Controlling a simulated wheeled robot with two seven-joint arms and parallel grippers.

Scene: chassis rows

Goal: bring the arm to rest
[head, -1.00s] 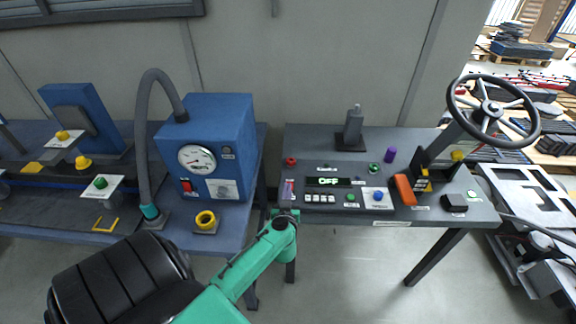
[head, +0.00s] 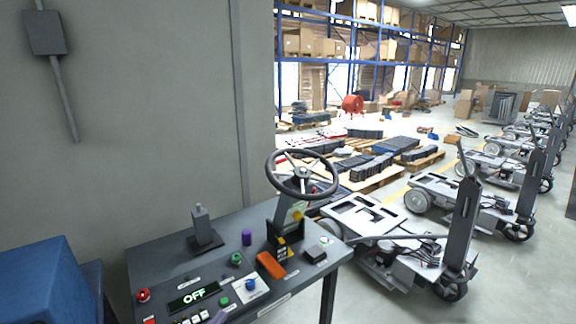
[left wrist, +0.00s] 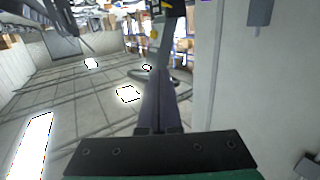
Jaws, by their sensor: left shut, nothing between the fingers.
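My left gripper (left wrist: 160,105) shows in the left wrist view, its dark fingers together with nothing between them. In the head view only a small greyish-purple tip (head: 218,317), probably of this gripper, shows at the bottom edge by the front of the console table (head: 155,262). The rest of my left arm is out of the head view. My right gripper is in neither view now.
The table carries a display reading OFF (head: 194,296), a red button (head: 143,295), an orange block (head: 271,265), a grey post (head: 202,225) and a steering wheel (head: 272,176). A blue box (head: 40,285) stands left. Wheeled chassis (head: 362,215) stand on the floor at right.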

